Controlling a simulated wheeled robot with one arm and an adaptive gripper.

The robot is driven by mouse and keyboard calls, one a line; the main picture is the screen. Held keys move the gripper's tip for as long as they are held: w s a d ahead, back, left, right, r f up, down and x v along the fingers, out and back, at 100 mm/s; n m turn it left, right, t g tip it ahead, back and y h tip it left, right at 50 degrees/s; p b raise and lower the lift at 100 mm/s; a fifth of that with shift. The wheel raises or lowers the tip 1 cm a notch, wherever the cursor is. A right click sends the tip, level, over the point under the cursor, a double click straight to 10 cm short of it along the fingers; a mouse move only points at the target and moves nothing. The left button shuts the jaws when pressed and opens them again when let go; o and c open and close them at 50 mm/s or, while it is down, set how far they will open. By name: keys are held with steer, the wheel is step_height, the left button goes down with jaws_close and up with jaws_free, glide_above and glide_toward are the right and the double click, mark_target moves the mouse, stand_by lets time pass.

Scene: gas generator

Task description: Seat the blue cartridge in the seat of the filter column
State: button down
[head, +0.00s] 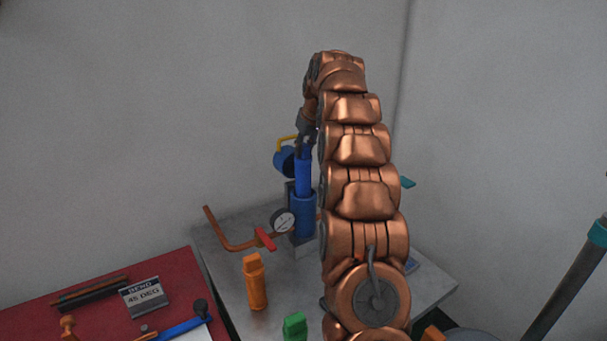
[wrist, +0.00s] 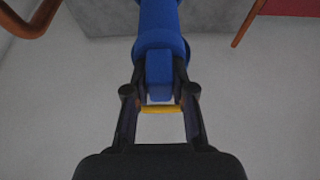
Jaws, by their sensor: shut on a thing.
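The blue cartridge (head: 303,177) is upright in my gripper (head: 305,143), directly above the blue filter column (head: 303,217) in the head view. Its lower end meets the column's top; I cannot tell how far it is inside. In the wrist view my gripper (wrist: 160,74) has its two fingers on either side of the cartridge's blue block-shaped end (wrist: 159,82), shut on it. A wider blue round part (wrist: 159,45) lies beyond. The seat itself is hidden.
A blue lid (head: 284,161) with a yellow handle stands open beside the cartridge. A gauge (head: 283,220), a red valve handle (head: 265,239) and a copper pipe (head: 222,236) are left of the column. An orange cartridge (head: 255,283) and a green block (head: 295,325) stand in front.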

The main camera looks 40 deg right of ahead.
mark_target(304, 178)
steer(key=shift+f+p, duration=1.4)
steer(key=shift+f, duration=3.1)
steer(key=shift+f+b, duration=0.3)
steer(key=shift+b, duration=0.15)
steer(key=shift+f, duration=0.2)
steer(key=c, duration=1)
jaws_free()
